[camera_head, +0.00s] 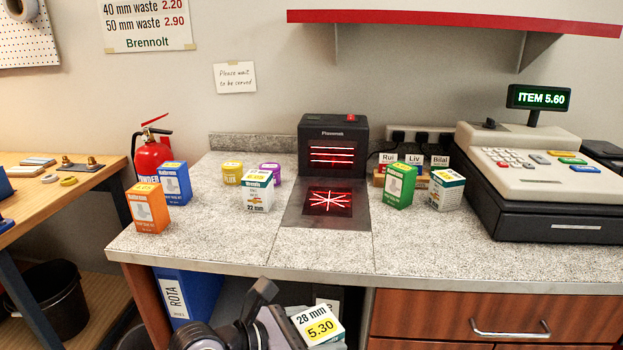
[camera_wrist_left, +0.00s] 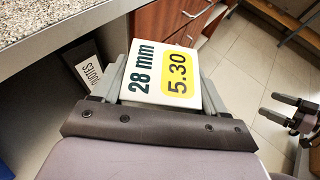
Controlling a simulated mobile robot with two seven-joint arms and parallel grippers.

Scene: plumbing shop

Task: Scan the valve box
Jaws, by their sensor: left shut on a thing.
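In the left wrist view, the box (camera_wrist_left: 166,75) sits between the two fingers. I cannot read a product name on it. No box lies on the plate. My right gripper (camera_wrist_left: 283,110) shows at the right of the left wrist view, its fingers apart and empty.
A white 22 mm box (camera_head: 258,191), orange box (camera_head: 147,208) and blue box (camera_head: 175,184) stand left of the scanner, with yellow and purple tubs. A green box (camera_head: 399,186) and another white box (camera_head: 446,190) stand right, before the till (camera_head: 530,180) reading "ITEM 5.60". The front counter is clear.

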